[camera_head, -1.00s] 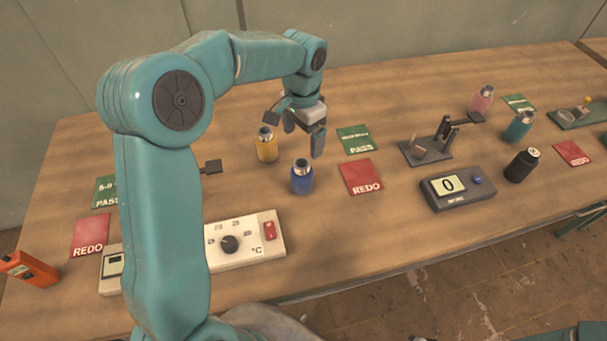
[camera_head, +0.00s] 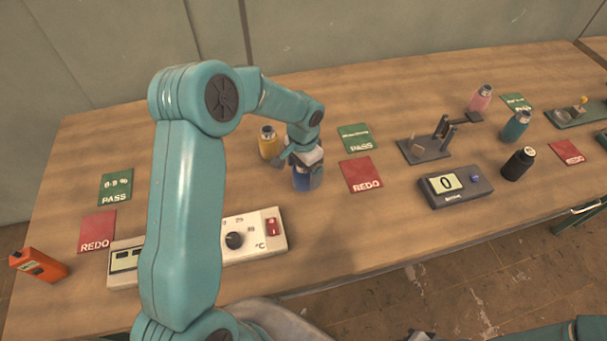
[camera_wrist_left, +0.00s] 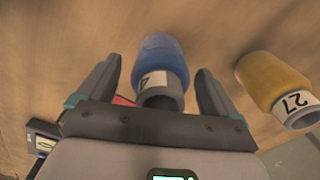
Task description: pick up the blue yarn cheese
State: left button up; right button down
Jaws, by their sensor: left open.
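The blue yarn cheese (camera_head: 303,182) stands on the wooden table, partly hidden by my left gripper in the head view. My left gripper (camera_head: 306,172) is over it with the jaws open. In the left wrist view the blue yarn cheese (camera_wrist_left: 160,58), with a grey core and a number label, lies between the two open fingers of my left gripper (camera_wrist_left: 160,85). A gap shows on both sides of it.
A yellow yarn cheese (camera_head: 269,143) stands close behind to the left, and in the wrist view (camera_wrist_left: 272,85) it is just outside a finger. A red REDO card (camera_head: 361,174) and green PASS card (camera_head: 355,138) lie to the right. A temperature box (camera_head: 255,238) sits in front.

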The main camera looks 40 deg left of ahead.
pick_arm(q)
jog(key=shift+s, duration=0.1)
jog(key=shift+c, duration=0.2)
jog(key=c, duration=1.1)
jog(key=shift+r, duration=0.1)
notch_tip(320, 180, up, 20)
jog(key=b, duration=0.1)
jog(key=shift+w, duration=0.2)
